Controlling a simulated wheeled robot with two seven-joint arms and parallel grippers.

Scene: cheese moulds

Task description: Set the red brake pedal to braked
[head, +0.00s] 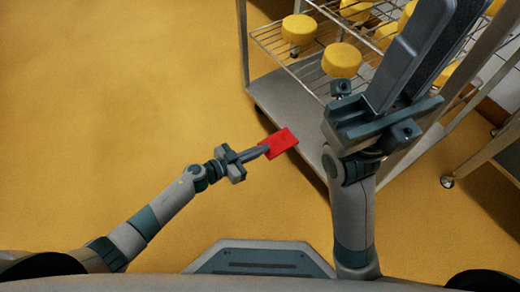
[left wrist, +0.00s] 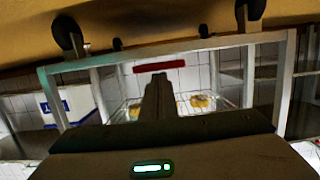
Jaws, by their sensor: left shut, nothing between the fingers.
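The red brake pedal (head: 281,141) is a flat red plate at the low front edge of the wheeled rack (head: 283,97). In the left wrist view it shows as a thin red bar (left wrist: 167,67). My left gripper (head: 266,149) is shut and empty, its fingertips at the pedal's left edge in the head view. In the left wrist view the closed fingers (left wrist: 160,78) end just short of the red bar; I cannot tell whether they touch it. My right gripper (head: 440,12) is raised in front of the rack, its fingertips near or beyond the picture's top edge.
Several yellow cheese rounds (head: 341,60) stand on the rack's wire shelves. Another metal frame on casters (head: 447,181) stands at the right. The yellow floor (head: 120,110) is clear at the left. A white box (left wrist: 66,105) shows in the left wrist view.

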